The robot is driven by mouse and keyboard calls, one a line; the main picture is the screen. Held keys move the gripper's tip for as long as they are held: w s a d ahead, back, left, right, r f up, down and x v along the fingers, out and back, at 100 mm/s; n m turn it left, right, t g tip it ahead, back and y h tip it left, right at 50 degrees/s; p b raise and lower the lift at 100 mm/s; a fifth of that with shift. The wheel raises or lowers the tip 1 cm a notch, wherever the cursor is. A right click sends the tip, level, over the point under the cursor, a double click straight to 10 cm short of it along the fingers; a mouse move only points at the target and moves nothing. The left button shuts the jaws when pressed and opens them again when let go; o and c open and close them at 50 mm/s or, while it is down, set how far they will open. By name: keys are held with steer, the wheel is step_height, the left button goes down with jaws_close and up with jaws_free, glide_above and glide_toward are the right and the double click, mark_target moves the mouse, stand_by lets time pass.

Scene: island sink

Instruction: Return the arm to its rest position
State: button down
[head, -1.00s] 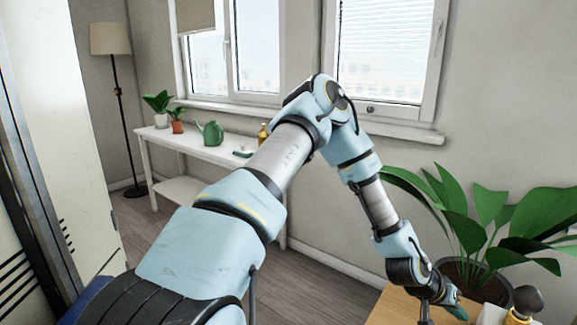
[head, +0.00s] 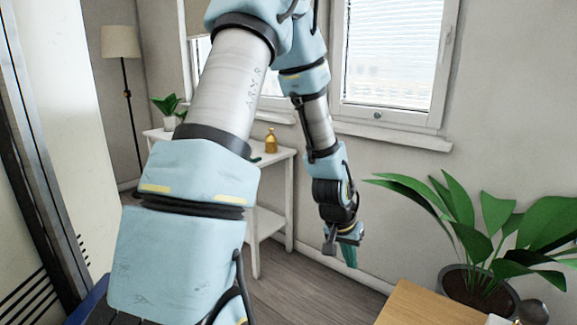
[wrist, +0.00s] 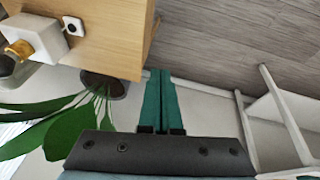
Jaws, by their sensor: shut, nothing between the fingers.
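My arm stretches up from the bottom of the head view, bends at the top and hangs down in the middle. My gripper (head: 349,256) is at its lower end, with green fingers pointing down. It is left of the wooden table (head: 408,306) and above the floor, touching nothing that I can see. In the wrist view the two green fingers (wrist: 160,100) lie side by side with no object between them.
A large potted plant (head: 478,280) stands behind the wooden table. A white side table (head: 262,172) with a small golden bottle (head: 271,141) stands under the window. A floor lamp (head: 121,42) is at the back left. Grey wooden floor (head: 310,290) is clear below my gripper.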

steer(key=s+a+r+n+y, duration=0.1)
steer(key=s+a+r, duration=0.1)
steer(key=a+r, duration=0.2)
steer(key=s+a+r+n+y+p, duration=0.1)
steer(key=a+r, duration=0.3)
steer(key=a, duration=0.6)
steer(key=s+a+r+n+y, duration=0.1)
steer(key=s+a+r+n, duration=0.2)
steer(key=a+r, duration=0.2)
steer(key=a, duration=0.3)
steer(key=shift+s+g+p, duration=0.3)
steer(key=c, duration=1.6)
jaws_free()
